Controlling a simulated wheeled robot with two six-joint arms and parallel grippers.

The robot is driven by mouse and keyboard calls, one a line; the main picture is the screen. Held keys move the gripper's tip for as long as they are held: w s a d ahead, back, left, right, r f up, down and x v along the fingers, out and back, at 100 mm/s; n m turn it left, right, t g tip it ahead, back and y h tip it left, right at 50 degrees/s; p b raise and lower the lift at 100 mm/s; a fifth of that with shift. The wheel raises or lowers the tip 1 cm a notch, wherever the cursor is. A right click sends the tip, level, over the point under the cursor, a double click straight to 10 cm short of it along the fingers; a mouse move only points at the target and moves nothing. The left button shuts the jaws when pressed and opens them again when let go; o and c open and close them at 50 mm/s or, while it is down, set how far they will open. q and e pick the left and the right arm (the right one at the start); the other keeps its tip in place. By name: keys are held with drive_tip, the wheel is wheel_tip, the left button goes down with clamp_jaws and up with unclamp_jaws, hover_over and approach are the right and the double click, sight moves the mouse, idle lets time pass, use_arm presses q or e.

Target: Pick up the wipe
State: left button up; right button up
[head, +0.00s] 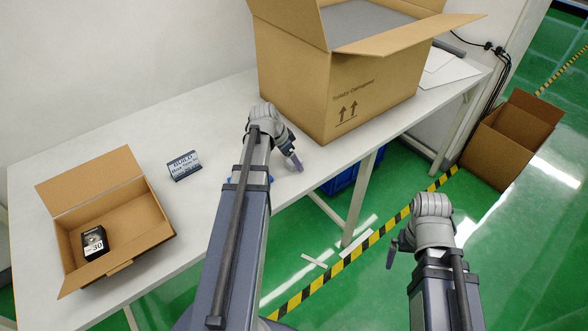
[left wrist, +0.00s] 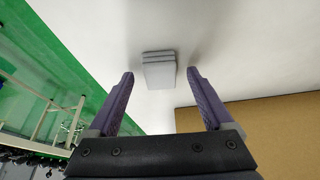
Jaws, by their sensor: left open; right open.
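A small light-grey folded stack, which looks like the wipe (left wrist: 158,74), lies on the white table in the left wrist view. It sits just beyond and between the tips of my left gripper (left wrist: 160,75), whose two purple-grey fingers are apart with nothing between them. In the head view my left gripper (head: 292,161) is over the table near its front edge, beside the large carton; I cannot make out the wipe there. My right gripper (head: 392,254) is open and empty over the green floor, off the table.
A large open carton (head: 345,95) stands on the white table (head: 130,133), right of my left gripper. Another open box (head: 512,135) stands on the floor.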

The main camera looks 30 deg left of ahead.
use_arm(q)
drive_tip(key=shift+f, duration=0.1)
clamp_jaws()
idle(0.7)
